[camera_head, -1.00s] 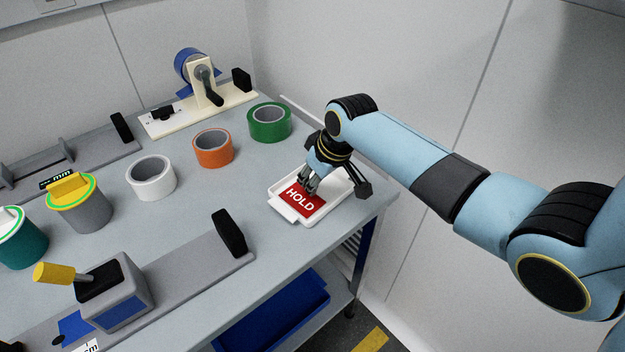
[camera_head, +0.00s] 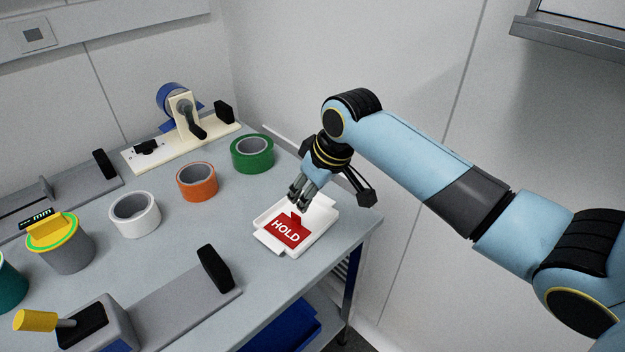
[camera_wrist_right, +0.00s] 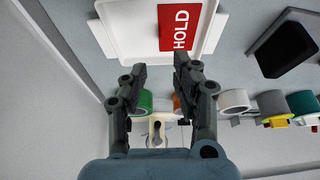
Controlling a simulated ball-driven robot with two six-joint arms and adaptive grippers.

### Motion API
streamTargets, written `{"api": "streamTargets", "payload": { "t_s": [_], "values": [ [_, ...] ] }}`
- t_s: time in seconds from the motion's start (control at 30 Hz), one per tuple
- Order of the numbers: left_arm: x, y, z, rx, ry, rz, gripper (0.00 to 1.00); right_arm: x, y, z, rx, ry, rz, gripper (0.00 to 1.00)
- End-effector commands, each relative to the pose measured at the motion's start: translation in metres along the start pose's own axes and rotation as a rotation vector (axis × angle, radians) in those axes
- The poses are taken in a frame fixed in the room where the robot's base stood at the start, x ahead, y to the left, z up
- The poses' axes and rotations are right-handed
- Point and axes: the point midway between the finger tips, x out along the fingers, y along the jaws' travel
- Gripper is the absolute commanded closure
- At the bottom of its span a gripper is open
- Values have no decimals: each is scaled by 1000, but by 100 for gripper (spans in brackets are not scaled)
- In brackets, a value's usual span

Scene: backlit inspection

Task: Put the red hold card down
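The red hold card (camera_head: 287,232) lies in a white tray (camera_head: 325,222) near the right front corner of the bench, its white HOLD lettering facing up. It also shows in the right wrist view (camera_wrist_right: 182,27), lying in the tray (camera_wrist_right: 128,30). My right gripper (camera_head: 295,203) is above the tray's back part, just off the card. In the right wrist view its two fingers (camera_wrist_right: 158,62) stand apart with nothing between them, and the card lies beyond the tips. My left gripper is not in view.
Green (camera_head: 252,154), orange (camera_head: 197,182) and white (camera_head: 134,215) tape rolls stand in a row left of the tray. A tape dispenser (camera_head: 185,120) stands at the back. A black end block (camera_head: 215,268) rises from a grey fixture in front. The wall is behind the tray.

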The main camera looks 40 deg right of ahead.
Motion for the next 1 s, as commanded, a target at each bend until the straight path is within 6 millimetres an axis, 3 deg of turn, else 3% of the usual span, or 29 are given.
{"api": "streamTargets", "payload": {
  "t_s": [0.1, 0.3, 0.87, 1.0],
  "values": [
    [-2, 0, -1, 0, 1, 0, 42, -23, 0, 0, -2, 0, 2, 71],
    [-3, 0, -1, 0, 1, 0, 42, -40, 0, 0, 0, 0, 0, 71],
    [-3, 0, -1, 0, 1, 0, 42, -42, 0, 0, 0, -1, 0, 71],
    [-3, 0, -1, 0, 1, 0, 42, -46, -13, 21, -5, -14, 7, 71]
  ]
}}
